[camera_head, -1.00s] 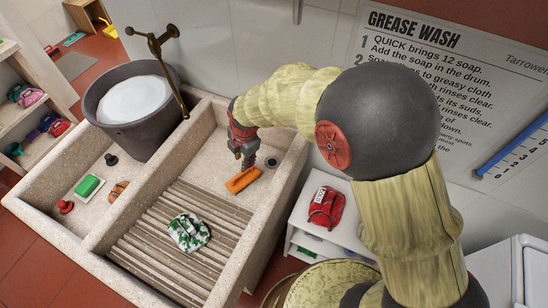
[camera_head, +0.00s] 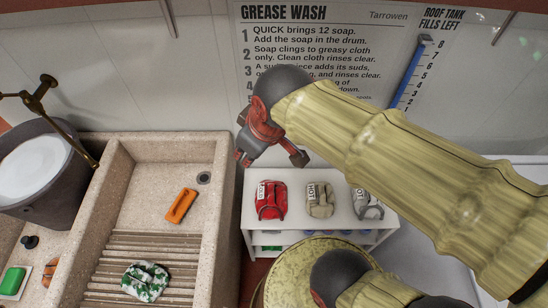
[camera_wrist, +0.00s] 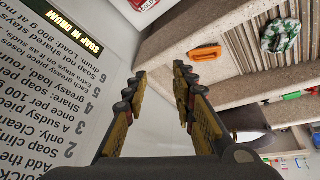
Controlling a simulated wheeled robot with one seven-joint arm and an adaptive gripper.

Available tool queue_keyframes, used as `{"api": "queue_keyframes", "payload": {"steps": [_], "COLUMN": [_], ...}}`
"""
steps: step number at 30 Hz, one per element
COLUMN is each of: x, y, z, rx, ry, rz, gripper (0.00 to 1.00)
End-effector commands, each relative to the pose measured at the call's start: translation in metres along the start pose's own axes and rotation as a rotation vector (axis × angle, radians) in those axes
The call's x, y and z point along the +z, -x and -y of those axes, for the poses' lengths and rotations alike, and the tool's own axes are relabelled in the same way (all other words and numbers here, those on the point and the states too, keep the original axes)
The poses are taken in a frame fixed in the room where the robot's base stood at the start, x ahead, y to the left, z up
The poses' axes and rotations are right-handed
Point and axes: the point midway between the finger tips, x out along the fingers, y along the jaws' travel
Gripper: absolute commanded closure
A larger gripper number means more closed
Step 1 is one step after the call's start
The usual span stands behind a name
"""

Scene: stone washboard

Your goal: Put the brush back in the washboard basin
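An orange block, apparently the brush (camera_head: 181,205), lies flat in the washboard basin (camera_head: 150,190), on the smooth floor above the ridges and beside the drain. In the wrist view the orange brush (camera_wrist: 205,52) lies in the stone basin, apart from my fingers. My gripper (camera_head: 271,157) is raised to the right of the basin, in front of the wall. Its two fingers stand apart with nothing between them in the wrist view (camera_wrist: 160,75). I cannot make out bristles on the brush.
A green-and-white patterned cloth (camera_head: 146,281) lies on the ridges (camera_head: 150,245). A grey drum (camera_head: 62,190) with white contents and a brass tap stand left. Green soap (camera_head: 13,281) is in the left compartment.

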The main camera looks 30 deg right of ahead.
Motion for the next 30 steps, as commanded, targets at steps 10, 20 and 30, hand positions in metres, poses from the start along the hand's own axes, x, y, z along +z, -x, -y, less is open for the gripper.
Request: {"api": "queue_keyframes", "payload": {"steps": [10,20,30], "x": [0.054,0.055,0.054], "y": [0.033,0.033,0.033], "z": [-0.007,-0.006,-0.006], "rx": [0.056,0.056,0.055], "ry": [-0.398,-0.405,-0.403], "rz": [-0.047,-0.047,-0.047], "gripper": [0.74,0.74,0.74]}}
